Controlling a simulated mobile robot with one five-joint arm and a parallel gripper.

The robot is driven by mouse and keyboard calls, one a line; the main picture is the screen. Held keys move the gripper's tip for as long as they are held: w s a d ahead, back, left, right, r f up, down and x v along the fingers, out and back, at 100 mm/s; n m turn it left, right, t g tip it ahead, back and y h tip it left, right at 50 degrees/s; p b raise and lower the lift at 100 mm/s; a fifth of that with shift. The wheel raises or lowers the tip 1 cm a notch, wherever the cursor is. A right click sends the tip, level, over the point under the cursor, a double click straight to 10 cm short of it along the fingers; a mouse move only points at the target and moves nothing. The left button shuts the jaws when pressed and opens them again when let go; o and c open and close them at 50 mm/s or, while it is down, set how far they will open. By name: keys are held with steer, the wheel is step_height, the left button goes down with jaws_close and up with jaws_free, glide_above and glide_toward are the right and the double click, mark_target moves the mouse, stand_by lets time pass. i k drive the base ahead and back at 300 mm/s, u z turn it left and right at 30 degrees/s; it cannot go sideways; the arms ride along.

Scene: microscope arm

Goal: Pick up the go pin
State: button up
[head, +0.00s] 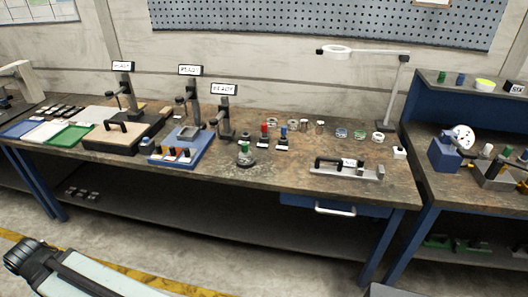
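No label for the go pin is readable, so I cannot tell for sure which piece it is. A small green-topped piece (244,150) stands upright on a dark round base near the middle of the workbench. Behind it to the right stand a red-topped piece (264,130) and a blue-topped piece (283,131), each with a small white label in front. Part of my arm, dark with a pale panel, shows at the lower left, well in front of the bench. My gripper's fingers do not show.
The long workbench (225,178) carries several stands with READY signs, a blue fixture (182,160), colored trays on the left and a grey fixture with a black handle (345,172). A magnifier lamp (337,50) arches over the back.

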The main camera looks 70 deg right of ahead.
mark_target(245, 146)
steer(key=z, duration=0.55)
steer(key=i, duration=1)
steer(key=u, duration=0.05)
